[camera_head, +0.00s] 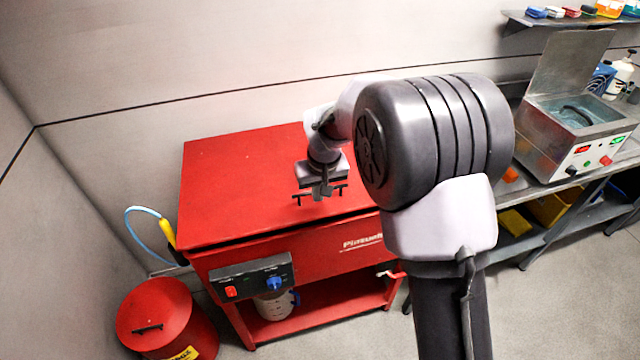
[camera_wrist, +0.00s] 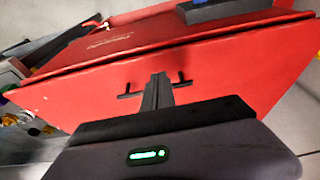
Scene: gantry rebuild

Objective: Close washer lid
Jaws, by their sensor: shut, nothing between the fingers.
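The red washer stands in the middle left of the head view, with its body (camera_head: 325,247) below a broad red lid (camera_head: 235,180). The lid (camera_wrist: 85,95) lies down over the tub, with a dark seam along its front edge. I cannot tell whether that seam is a small gap. My gripper (camera_head: 322,196) is shut and empty, pointing down over the front middle of the lid. Its fingers (camera_wrist: 157,82) are close to the lid; contact cannot be told. Small black handle-like parts show on both sides of the fingers.
A control box (camera_head: 252,280) is on the washer's front. A red drum (camera_head: 150,308) and a blue hose with yellow grip (camera_head: 167,235) are at left. A metal bath with raised lid (camera_head: 570,65) stands on the right bench. A wall is behind.

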